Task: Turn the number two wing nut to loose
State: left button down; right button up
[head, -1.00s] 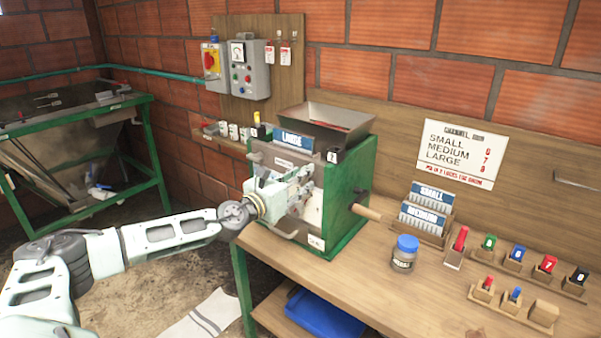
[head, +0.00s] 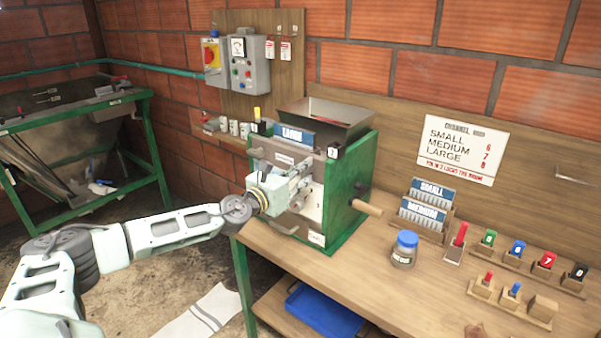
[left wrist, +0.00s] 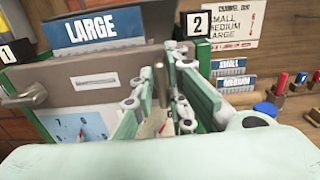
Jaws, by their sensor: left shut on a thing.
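The green pulper (head: 345,190) stands on the bench with a LARGE plate (head: 294,136) on its top front edge. A black number 2 tag (head: 333,153) marks its right front corner; the tag also shows in the left wrist view (left wrist: 197,23). My left gripper (head: 306,178) is at the pulper's front, below and left of that tag. In the left wrist view my left gripper (left wrist: 160,105) has its green-padded fingers on both sides of an upright metal piece, the number two wing nut (left wrist: 159,85), shut on it. Its lower part is hidden. My right gripper is out of view.
A grey lever-like part (left wrist: 20,96) is by the number 1 tag (left wrist: 8,53). A wooden crank handle (head: 367,207) sticks out right of the pulper. A blue-lidded jar (head: 404,250), a plate rack (head: 425,218) and several coloured tags on blocks stand on the right bench.

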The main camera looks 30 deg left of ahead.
pick_arm(q)
jog(key=shift+d+f, duration=0.1)
jog(key=shift+f, duration=0.05)
jog(key=n, duration=1.1)
jog(key=a+n, duration=0.1)
jog(key=n, duration=0.5)
jog(key=shift+f+n, duration=0.15)
jog(key=shift+n, duration=0.15)
dwell(0.4)
jog(key=c, duration=1.9)
grip_release()
jog(key=shift+o, duration=0.4)
jog(key=shift+f, duration=0.15)
